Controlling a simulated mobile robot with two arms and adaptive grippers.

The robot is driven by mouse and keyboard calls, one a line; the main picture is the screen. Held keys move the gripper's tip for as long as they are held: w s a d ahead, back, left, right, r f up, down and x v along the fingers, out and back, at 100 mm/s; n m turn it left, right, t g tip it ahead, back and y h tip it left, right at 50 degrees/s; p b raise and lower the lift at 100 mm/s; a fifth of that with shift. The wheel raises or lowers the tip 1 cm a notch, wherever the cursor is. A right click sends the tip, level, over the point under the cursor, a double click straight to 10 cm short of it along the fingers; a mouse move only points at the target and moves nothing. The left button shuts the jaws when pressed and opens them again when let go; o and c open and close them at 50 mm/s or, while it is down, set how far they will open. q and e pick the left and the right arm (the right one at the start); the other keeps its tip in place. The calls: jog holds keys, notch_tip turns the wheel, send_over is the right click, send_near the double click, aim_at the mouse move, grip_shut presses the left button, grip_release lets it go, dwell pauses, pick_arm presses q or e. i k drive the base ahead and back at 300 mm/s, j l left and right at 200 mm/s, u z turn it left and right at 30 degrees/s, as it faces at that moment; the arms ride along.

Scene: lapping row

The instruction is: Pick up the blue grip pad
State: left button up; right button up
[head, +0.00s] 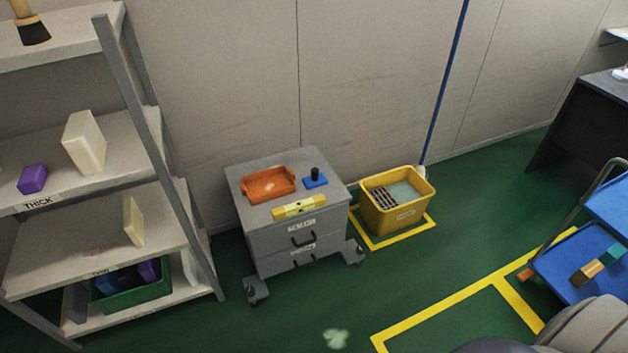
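A small blue pad with an upright black knob (315,181) sits on top of the grey drawer cabinet (240,172), near its back right corner. It looks like the blue grip pad. It stands apart from the orange tray (254,196) to its left and the yellow level (299,207) in front. Neither of my grippers is in view, so I cannot see what they hold.
A grey shelf rack (140,90) stands at left, with blocks and a green crate (132,298). A yellow bucket (399,219) stands right of the cabinet by a blue pole (446,80). A blue-shelved cart (567,292) is at right. Green floor is open in front.

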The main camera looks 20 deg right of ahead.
aim_at(317, 179)
jog(key=z, duration=1.3)
jog(key=i+j, duration=0.2)
jog(key=i, duration=0.15)
